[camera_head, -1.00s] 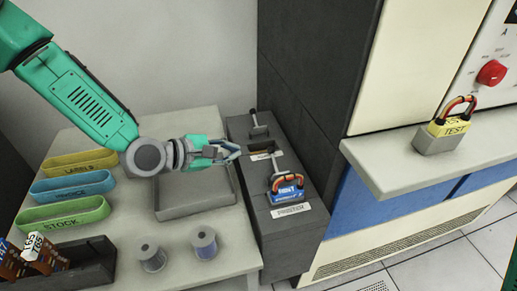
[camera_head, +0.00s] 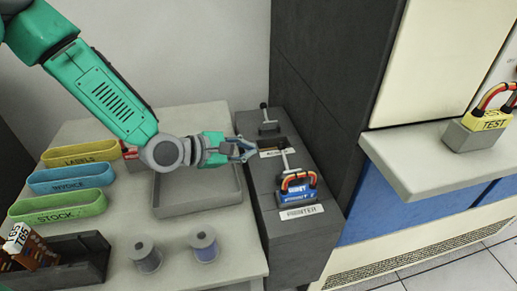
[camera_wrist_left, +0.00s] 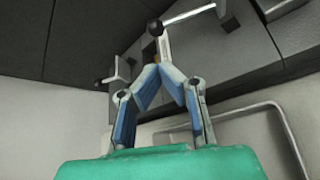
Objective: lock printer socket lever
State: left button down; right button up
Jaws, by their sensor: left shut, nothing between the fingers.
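The printer socket is the near part of a dark grey box, above a PRINTER label (camera_head: 302,212). A blue plug (camera_head: 297,196) with a red-orange cable loop sits in it. The pale printer lever (camera_head: 288,160) stands upright just behind the plug. My left gripper (camera_head: 254,150) is shut and empty, left of this lever, over the box's left edge. In the left wrist view its fingertips (camera_wrist_left: 161,68) meet close below a black lever knob (camera_wrist_left: 155,27); whether they touch the shaft I cannot tell. My right gripper is not in view.
A second lever (camera_head: 265,115) stands at the empty rear socket. A grey tray (camera_head: 190,210) lies under my left arm. Several coloured bins, two spools and a card box are on the table's left. A yellow TEST plug (camera_head: 486,120) sits on the right ledge.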

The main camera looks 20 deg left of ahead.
aim_at(273, 158)
pick_arm(q)
jog(key=x, duration=0.4)
jog(key=b+x, duration=0.1)
jog(key=x, duration=0.2)
jog(key=shift+w+a+f, duration=0.15)
jog(key=shift+w+f, duration=0.25)
jog(key=shift+w, duration=0.05)
jog(key=shift+w+d, duration=0.25)
jog(key=shift+d, duration=0.25)
